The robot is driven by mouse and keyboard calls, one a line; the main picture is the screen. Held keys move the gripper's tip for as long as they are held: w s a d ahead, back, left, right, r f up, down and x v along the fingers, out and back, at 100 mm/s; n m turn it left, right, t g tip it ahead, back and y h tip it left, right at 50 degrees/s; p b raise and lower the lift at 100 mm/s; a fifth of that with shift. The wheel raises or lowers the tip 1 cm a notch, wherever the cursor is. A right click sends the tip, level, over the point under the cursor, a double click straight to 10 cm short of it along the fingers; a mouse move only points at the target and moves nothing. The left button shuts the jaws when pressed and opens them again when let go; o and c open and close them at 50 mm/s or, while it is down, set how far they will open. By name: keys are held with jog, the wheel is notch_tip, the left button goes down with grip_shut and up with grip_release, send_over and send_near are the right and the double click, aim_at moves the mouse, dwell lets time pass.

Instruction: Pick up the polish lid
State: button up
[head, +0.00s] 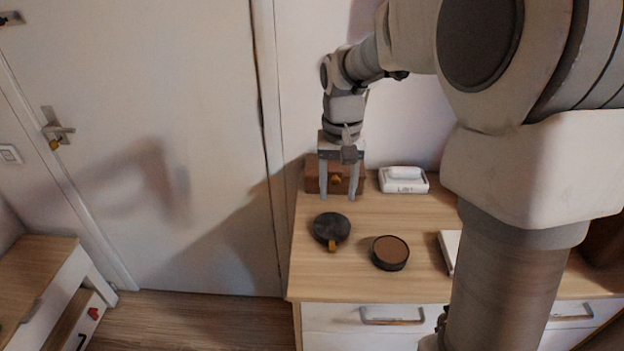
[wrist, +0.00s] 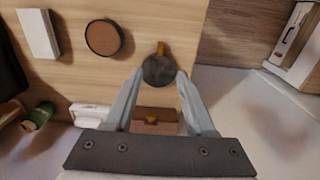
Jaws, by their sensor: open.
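The polish lid (head: 330,226), a dark round disc with a small yellow-brown tab, lies on the wooden dresser top near its left edge. In the wrist view the lid (wrist: 159,70) appears between and beyond the fingertips. The open polish tin (head: 390,252), dark-rimmed with brown polish inside, sits to the right of the lid; it also shows in the wrist view (wrist: 103,38). My gripper (head: 338,197) is open and empty, pointing down above the dresser, behind the lid in the head view. It appears apart from the lid.
A wooden box (head: 313,176) with a yellow knob stands behind my gripper against the wall. A white dish (head: 404,186) holding a white block is to its right. A white flat object (head: 449,250) lies right of the tin. Bare dresser top surrounds the lid.

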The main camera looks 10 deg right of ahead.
jog(key=b, duration=0.2)
send_over(332, 246)
jog(key=f, duration=1.2)
jog(key=shift+s+f, duration=0.35)
jog(key=shift+w+f, duration=0.2)
jog(key=shift+f, duration=1.15)
jog(key=shift+w+f, duration=0.15)
jog(key=shift+f, duration=1.15)
grip_shut()
